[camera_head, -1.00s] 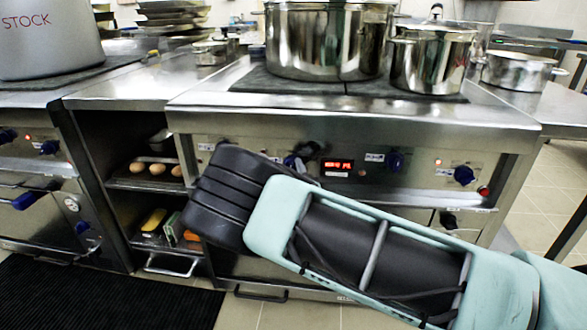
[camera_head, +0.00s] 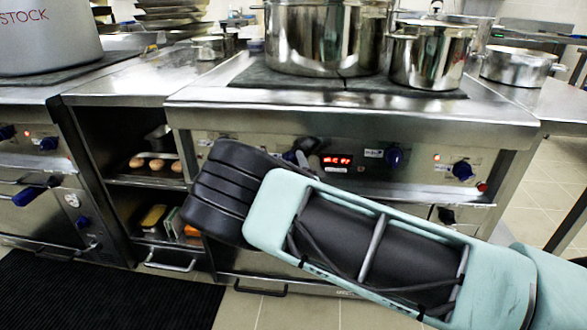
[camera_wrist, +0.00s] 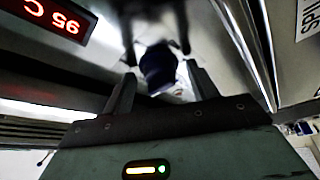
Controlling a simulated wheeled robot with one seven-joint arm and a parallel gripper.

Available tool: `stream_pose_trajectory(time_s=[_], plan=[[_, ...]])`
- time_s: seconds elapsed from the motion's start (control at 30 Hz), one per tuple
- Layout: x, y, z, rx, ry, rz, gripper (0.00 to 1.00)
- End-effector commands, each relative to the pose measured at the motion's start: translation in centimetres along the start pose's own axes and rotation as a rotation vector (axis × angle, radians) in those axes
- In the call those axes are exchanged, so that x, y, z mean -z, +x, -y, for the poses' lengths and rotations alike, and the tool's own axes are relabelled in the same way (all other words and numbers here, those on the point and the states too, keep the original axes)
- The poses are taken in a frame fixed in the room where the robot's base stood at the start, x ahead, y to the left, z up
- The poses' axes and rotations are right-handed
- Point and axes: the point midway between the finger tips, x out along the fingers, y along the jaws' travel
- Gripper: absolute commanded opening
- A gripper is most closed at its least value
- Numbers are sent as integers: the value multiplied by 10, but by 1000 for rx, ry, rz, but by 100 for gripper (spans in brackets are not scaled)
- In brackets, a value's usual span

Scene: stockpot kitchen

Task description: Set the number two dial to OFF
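The stove front carries several blue dials. One dial (camera_wrist: 158,68) shows in the wrist view between and just beyond the two fingers of my gripper (camera_wrist: 160,88). The fingers are apart, one on each side of it, with no clear contact visible. Two more dials, a middle one (camera_head: 394,157) and a right one (camera_head: 462,171), are in plain view. The dial labels are too small to read, so I cannot tell their numbers or settings.
A large steel pot (camera_head: 325,40) and a smaller pot (camera_head: 432,55) stand on the stovetop above the dials. The worktop edge (camera_head: 350,117) overhangs the panel. An open shelf with eggs (camera_head: 157,163) is at left. Tiled floor is free at right.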

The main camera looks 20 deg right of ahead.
Motion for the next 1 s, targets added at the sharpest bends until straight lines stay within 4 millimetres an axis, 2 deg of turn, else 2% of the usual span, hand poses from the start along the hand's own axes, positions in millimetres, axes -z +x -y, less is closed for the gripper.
stream_pose_trajectory(time_s=[0.17,0.27,0.8,1.0], plan=[[0,-5,0,0,0,0,58],[0,-17,0,2,0,2,58],[0,-137,0,3,-1,0,58],[0,-165,1,2,0,0,58]])
